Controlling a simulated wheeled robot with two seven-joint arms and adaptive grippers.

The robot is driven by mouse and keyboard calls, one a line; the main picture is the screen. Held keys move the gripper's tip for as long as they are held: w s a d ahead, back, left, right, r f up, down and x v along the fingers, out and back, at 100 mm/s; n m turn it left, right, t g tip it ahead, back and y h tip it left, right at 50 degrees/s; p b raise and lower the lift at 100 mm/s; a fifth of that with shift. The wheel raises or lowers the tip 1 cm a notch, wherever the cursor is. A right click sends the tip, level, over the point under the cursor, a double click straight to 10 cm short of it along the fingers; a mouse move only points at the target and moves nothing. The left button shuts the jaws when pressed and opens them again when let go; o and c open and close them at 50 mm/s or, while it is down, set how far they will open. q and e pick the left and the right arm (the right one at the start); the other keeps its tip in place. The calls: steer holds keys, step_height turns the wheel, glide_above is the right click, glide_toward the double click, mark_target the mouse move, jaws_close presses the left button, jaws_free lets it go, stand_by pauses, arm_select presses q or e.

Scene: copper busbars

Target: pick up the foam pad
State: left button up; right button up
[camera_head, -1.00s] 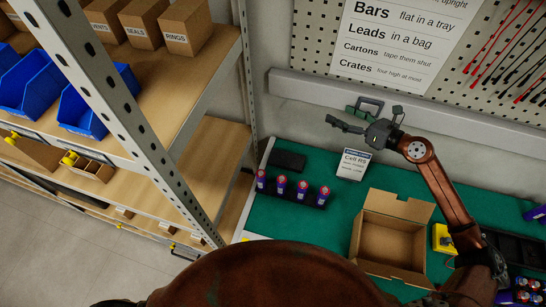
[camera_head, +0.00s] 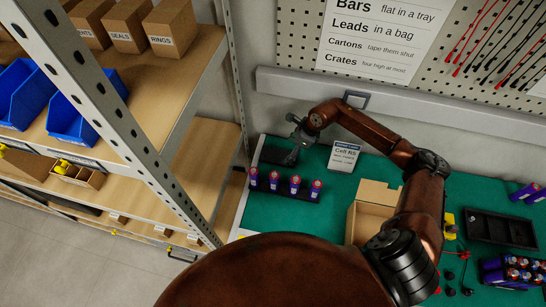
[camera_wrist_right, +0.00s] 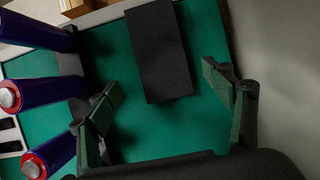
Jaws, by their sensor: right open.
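The foam pad (camera_head: 272,154) is a flat black rectangle lying on the green mat at the back left of the bench. In the right wrist view the pad (camera_wrist_right: 158,50) lies beyond the fingertips, roughly between them and toward the top of the picture. My right gripper (camera_head: 292,156) is over the right end of the pad in the head view, its fingers pointing down. Its jaws (camera_wrist_right: 160,88) are open with nothing between them. The pad is apart from both fingers. My left gripper is not in view.
A black holder with several blue, red-topped cells (camera_head: 284,190) stands just in front of the pad, close to one finger in the wrist view. An open carton (camera_head: 365,217) is further right. A metal shelf post (camera_head: 110,110) rises at left.

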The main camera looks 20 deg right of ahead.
mark_target(282, 156)
steer(key=shift+w+a+f, duration=0.2)
steer(key=shift+f, duration=0.25)
steer(key=x, duration=0.3)
steer(key=shift+w+f, duration=0.15)
steer(key=shift+f, duration=0.15)
steer(key=shift+w+f, duration=0.1)
steer(key=shift+f, duration=0.2)
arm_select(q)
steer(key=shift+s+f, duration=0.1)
arm_select(e)
steer(key=shift+f, duration=0.1)
steer(key=shift+c, duration=0.7)
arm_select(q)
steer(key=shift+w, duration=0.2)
arm_select(e)
steer(key=c, duration=0.9)
